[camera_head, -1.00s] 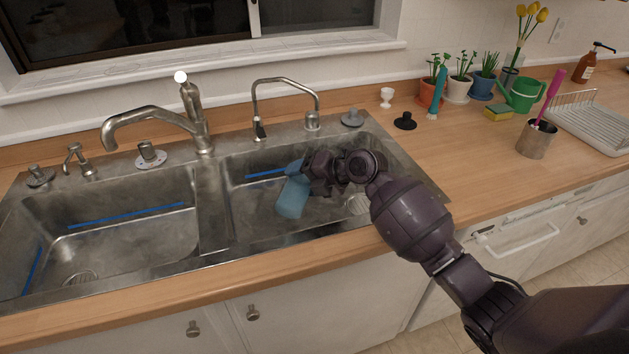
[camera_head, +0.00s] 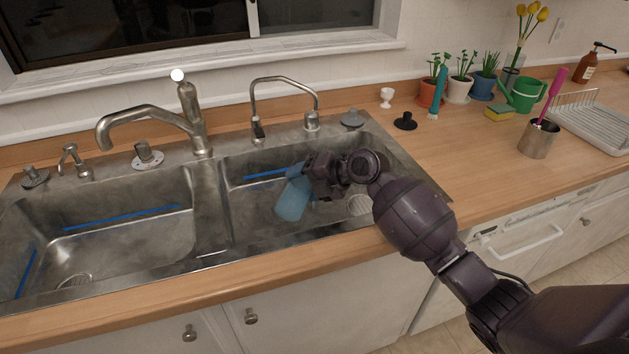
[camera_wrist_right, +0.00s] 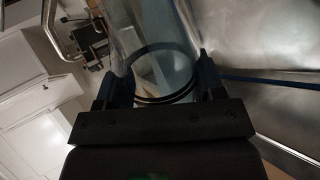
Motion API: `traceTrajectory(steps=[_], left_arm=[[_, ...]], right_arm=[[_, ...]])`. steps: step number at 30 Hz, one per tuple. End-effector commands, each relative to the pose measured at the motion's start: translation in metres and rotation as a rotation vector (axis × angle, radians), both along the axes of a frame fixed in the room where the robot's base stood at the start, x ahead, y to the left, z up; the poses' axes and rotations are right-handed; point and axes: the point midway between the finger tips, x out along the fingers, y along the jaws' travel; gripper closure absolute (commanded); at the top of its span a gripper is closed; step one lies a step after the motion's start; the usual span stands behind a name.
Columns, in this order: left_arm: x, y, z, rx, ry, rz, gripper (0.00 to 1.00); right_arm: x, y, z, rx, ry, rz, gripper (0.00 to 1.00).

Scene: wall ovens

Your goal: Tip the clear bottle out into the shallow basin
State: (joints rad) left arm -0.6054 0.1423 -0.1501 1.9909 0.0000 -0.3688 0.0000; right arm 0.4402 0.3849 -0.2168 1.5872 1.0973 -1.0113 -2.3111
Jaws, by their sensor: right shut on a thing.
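The clear, blue-tinted bottle (camera_head: 292,201) is tilted over the right-hand basin (camera_head: 245,222) of the metal double sink, its wider end low and toward the front left. My right gripper (camera_head: 314,175) is shut on the bottle and hides part of it. In the right wrist view the bottle (camera_wrist_right: 155,45) lies between both fingers of the right gripper (camera_wrist_right: 162,85). I cannot tell whether liquid is leaving the bottle. My left gripper is not in view.
The left basin (camera_head: 125,250) is empty. A large faucet (camera_head: 150,115) stands behind the divider, and a thin faucet (camera_head: 285,82) behind the right basin. A steel cup (camera_head: 537,143), potted plants and a dish rack (camera_head: 590,125) stand on the counter to the right.

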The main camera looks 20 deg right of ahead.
Motion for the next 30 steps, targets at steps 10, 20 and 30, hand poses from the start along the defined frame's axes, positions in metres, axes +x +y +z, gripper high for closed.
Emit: traceTrajectory(steps=[10, 20, 30], left_arm=[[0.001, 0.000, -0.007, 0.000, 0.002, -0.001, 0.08], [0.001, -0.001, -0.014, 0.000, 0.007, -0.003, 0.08], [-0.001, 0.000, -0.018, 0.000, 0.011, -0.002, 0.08]], right_arm=[[0.001, 0.000, -0.004, 0.023, 0.030, 0.000, 0.76], [0.002, -0.001, -0.009, 0.043, 0.061, 0.000, 0.76], [0.002, -0.001, -0.010, 0.057, 0.081, 0.001, 0.76]])
